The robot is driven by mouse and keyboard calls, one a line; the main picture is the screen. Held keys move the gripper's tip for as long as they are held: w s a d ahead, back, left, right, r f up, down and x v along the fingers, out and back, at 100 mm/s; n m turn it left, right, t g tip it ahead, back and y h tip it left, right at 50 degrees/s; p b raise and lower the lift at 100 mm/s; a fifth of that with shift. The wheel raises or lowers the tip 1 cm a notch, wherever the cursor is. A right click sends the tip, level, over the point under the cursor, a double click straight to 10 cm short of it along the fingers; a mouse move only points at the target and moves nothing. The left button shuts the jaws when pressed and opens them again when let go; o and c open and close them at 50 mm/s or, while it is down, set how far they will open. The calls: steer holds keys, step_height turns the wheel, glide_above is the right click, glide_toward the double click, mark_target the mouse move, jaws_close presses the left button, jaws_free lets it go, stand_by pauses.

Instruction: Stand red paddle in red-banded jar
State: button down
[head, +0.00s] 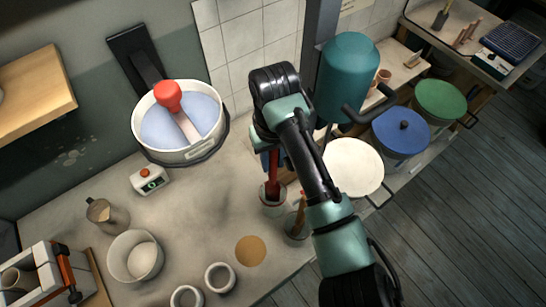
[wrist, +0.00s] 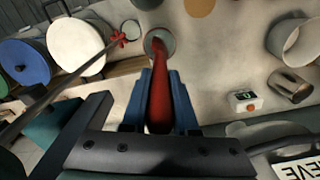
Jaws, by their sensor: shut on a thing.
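My gripper (head: 270,160) is shut on the red paddle (head: 273,180), which points down from the jaws. In the wrist view, the paddle (wrist: 159,85) runs between the blue fingers (wrist: 160,105). Its far end overlaps the mouth of a small pale jar (wrist: 168,36). In the head view, this jar (head: 273,208) stands directly below the gripper, and the paddle's lower end is at its mouth. How deep the end sits is hidden. The band on this jar is too small to make out clearly.
A second jar (head: 296,229) with a tool handle stands close by at right. A white bucket (head: 160,150) with a red-knobbed tool, a small scale (head: 150,181), a jug (head: 107,216) and bowls are at left. Lidded tubs (head: 402,132) stand at right.

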steer(key=c, duration=0.6)
jaws_free()
step_height(320, 180, up, 11)
steer(key=shift+d+r+p, duration=0.1)
steer(key=shift+p, duration=0.8)
steer(key=shift+r, duration=0.9)
